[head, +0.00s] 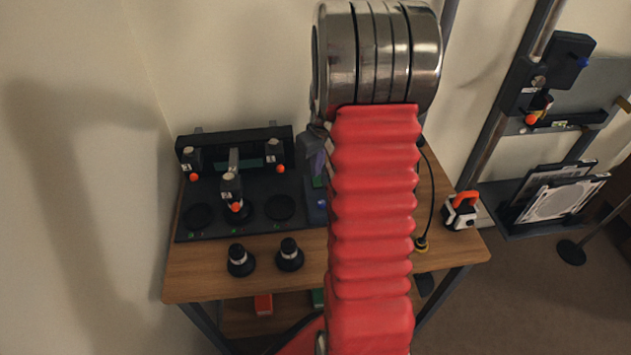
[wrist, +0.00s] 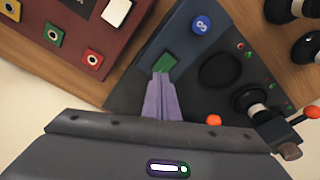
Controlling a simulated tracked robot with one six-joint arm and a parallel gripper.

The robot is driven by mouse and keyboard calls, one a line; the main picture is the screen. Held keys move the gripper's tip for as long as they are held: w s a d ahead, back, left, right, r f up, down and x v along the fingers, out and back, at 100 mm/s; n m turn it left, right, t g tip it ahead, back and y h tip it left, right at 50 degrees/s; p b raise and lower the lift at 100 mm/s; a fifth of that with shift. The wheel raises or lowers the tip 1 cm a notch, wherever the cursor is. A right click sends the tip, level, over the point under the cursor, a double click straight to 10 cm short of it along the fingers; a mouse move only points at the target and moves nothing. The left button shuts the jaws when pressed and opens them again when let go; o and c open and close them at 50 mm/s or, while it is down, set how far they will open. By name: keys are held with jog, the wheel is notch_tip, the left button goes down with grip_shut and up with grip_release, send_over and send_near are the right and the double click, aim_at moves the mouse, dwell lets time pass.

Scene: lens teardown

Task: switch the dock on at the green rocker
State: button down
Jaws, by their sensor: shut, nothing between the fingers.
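The green rocker (wrist: 167,63) sits on the dark sloped corner of the dock (wrist: 130,87) in the wrist view, with a round blue button (wrist: 201,25) on the same panel. My gripper (wrist: 162,76) has its purple fingers shut together with nothing between them. Their tips overlap the rocker's lower edge in the picture; I cannot tell if they touch it. In the head view the rocker (head: 317,182) shows as a small green patch just below my gripper (head: 317,165), beside my red arm sleeve, which hides part of the area.
Clamps with orange knobs (head: 235,207) stand on the dock. Two black lens-like pieces (head: 240,260) stand on the wooden table in front. A maroon box (wrist: 90,30) with coloured squares lies left of the dock panel in the wrist view. An orange-handled item (head: 462,209) stands at the table's right.

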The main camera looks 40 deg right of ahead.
aim_at(317, 178)
jog(key=shift+f, duration=0.75)
dwell(0.6)
jog(key=shift+r, duration=0.1)
notch_tip(317, 178, up, 7)
dwell(1.1)
dwell(0.6)
